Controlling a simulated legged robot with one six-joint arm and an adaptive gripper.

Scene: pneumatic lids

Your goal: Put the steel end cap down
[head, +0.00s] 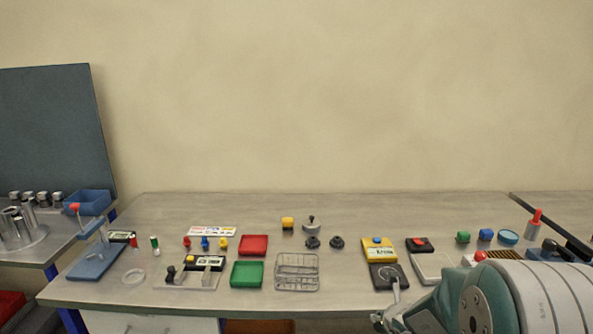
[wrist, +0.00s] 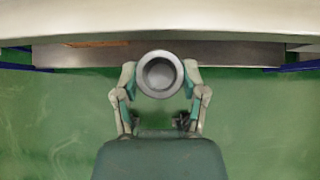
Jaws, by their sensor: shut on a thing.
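The steel end cap (wrist: 148,88) is a grey round piece with a dark hollow, seen from its open end in the wrist view. My gripper (wrist: 160,75) is shut on it, with one finger on each side. In the wrist view the cap appears over the green floor, just short of the bench edge. In the head view my arm fills the lower right corner, and the cap cannot be made out there.
The long grey bench (head: 340,222) holds a red tray (head: 253,245), a green tray (head: 247,273), a wire basket (head: 297,272) and a yellow box (head: 378,249). Its back strip is mostly clear. Steel cylinders (head: 15,228) stand on the left table.

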